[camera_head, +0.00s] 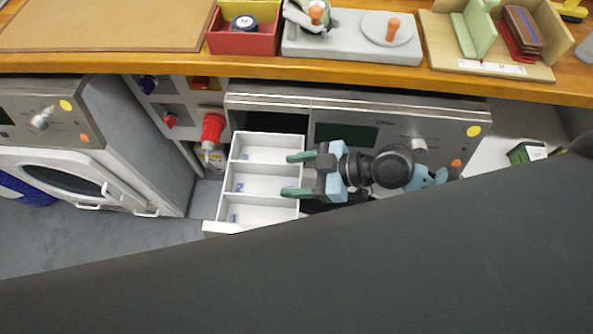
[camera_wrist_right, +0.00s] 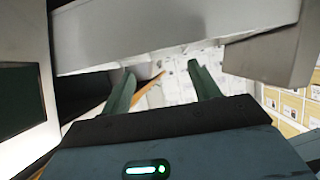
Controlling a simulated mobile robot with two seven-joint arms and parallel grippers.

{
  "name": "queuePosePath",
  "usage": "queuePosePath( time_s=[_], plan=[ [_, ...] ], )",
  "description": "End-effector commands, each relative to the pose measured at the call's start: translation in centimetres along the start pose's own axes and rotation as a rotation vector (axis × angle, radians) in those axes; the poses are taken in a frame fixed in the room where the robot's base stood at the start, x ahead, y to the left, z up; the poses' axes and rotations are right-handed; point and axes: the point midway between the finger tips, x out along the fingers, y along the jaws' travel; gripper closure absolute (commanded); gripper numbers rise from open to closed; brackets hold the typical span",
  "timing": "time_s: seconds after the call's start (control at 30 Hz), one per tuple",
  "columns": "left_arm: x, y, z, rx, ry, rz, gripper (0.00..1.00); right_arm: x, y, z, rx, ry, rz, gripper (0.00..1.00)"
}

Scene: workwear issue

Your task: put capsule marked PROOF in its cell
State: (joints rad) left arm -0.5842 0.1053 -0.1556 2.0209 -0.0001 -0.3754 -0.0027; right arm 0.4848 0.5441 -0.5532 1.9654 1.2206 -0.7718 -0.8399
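A white pull-out drawer (camera_head: 223,227) stands open below the counter, with cells numbered 1, 2 and 3 in blue. No capsule shows in the parts of the cells I can see. My right gripper (camera_head: 291,175) is over the drawer's right side, near the cell marked 2, its green fingers pointing left. It is open, and the right wrist view (camera_wrist_right: 162,82) shows nothing between the fingers. I cannot make out the word PROOF on anything. My left gripper is not in view.
A washer-like machine (camera_head: 110,150) is at left. A large dark shape covers the lower right.

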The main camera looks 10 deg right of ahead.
Motion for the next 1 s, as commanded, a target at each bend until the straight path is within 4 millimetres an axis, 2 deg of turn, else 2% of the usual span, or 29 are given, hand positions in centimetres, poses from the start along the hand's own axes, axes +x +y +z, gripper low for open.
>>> queuePosePath(
  time_s=[0.37, 0.53, 0.63, 1.0],
  plan=[
    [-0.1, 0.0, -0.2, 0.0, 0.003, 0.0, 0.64, -0.1, 0.0, -0.1, 0.0, 0.0, 0.0, 0.39],
    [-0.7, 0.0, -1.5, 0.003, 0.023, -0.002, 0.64, -0.6, 0.1, -1.4, -0.004, 0.001, 0.003, 0.39],
    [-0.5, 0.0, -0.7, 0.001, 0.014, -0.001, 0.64, -2.3, 0.1, -0.7, -0.001, -0.004, 0.002, 0.39],
    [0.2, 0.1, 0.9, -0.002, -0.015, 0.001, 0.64, -9.1, -0.1, -0.6, 0.0, -0.006, -0.002, 0.39]
  ],
)
